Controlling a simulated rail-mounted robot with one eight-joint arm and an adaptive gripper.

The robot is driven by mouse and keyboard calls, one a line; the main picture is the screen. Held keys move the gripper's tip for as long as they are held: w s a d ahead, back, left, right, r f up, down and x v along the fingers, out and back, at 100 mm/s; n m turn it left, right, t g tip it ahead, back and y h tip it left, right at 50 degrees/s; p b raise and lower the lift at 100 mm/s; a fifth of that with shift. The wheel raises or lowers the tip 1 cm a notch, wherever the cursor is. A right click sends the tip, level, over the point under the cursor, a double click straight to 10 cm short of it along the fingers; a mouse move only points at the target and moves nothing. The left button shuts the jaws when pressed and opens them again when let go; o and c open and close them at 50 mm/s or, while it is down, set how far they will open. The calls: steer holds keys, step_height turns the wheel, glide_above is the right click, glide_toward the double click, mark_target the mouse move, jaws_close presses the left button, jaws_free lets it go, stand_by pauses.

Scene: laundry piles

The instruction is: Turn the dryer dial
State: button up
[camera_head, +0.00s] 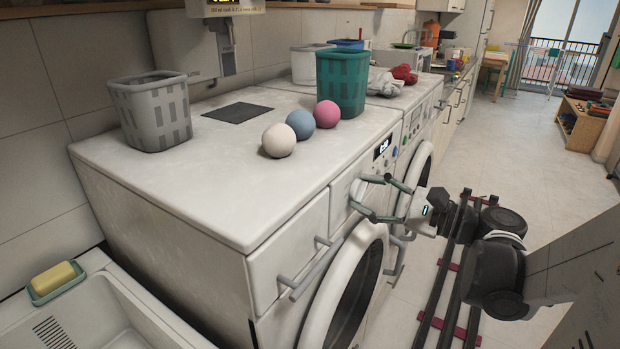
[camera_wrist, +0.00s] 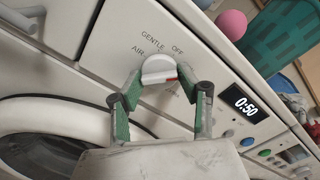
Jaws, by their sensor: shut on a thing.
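The dryer dial (camera_wrist: 158,68) is a white round knob with a raised grip bar and a red mark, on the dryer's white front panel. Labels around it read OFF, GENTLE and AIR; others are hidden. The red mark is at the bar's right end in the wrist view. My gripper (camera_wrist: 160,84) has its green-padded fingers on either side of the dial and is shut on it.
A lit display (camera_wrist: 245,103) reads 0:50 beside the dial. A grey basket (camera_head: 152,112), teal basket (camera_head: 341,82) and white (camera_head: 278,140), blue (camera_head: 300,124) and pink (camera_head: 328,113) balls stand on top. A handle (camera_head: 303,275) juts from the front.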

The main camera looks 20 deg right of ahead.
steer(key=shift+n, duration=0.3)
steer(key=o, duration=1.2)
steer(key=shift+c, duration=0.2)
steer(key=shift+s, duration=0.1)
steer(key=v, duration=1.2)
